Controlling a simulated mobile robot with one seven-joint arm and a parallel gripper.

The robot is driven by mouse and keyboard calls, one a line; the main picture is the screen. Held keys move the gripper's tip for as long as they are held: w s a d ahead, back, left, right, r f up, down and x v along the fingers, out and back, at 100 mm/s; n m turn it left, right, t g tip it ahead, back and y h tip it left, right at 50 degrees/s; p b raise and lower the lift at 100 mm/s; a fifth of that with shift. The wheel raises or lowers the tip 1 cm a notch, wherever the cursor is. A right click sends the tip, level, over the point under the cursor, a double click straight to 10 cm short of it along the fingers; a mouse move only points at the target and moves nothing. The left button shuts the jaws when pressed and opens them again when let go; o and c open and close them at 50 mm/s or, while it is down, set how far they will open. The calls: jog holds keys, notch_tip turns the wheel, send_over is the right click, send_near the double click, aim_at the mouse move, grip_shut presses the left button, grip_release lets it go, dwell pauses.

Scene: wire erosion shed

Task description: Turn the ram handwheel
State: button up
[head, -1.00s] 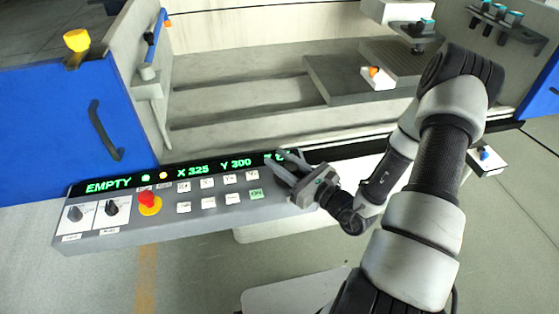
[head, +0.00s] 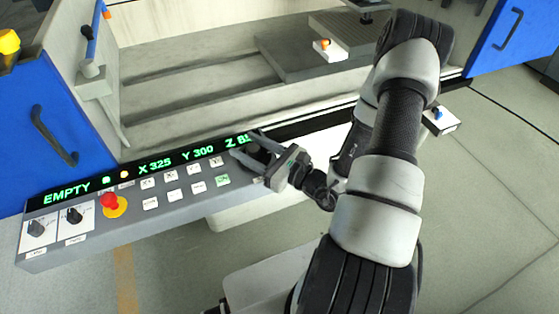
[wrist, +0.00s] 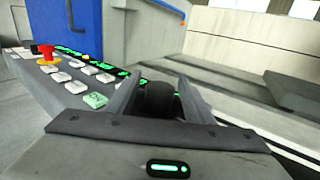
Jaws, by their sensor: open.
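A dark round knob (wrist: 158,98), which looks like the ram handwheel, sits at the right part of the sloped control panel (head: 110,232). It stands between the two fingers of my gripper (wrist: 158,82) in the wrist view. The fingers are open, one on each side of it; I cannot tell whether either touches it. In the head view my gripper (head: 241,144) reaches over the panel's right end, and its fingers hide most of the knob. The green display (head: 150,168) reads EMPTY, X 325, Y 300 and a partly covered Z value.
A red stop button (head: 111,201) on a yellow base, several white keys and a green key (head: 222,180) lie left of my gripper. Two black rotary switches (head: 73,215) are at the panel's far left. Behind is the machine's open tank with a grey block (head: 285,52).

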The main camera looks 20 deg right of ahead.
jog(key=v, duration=1.5)
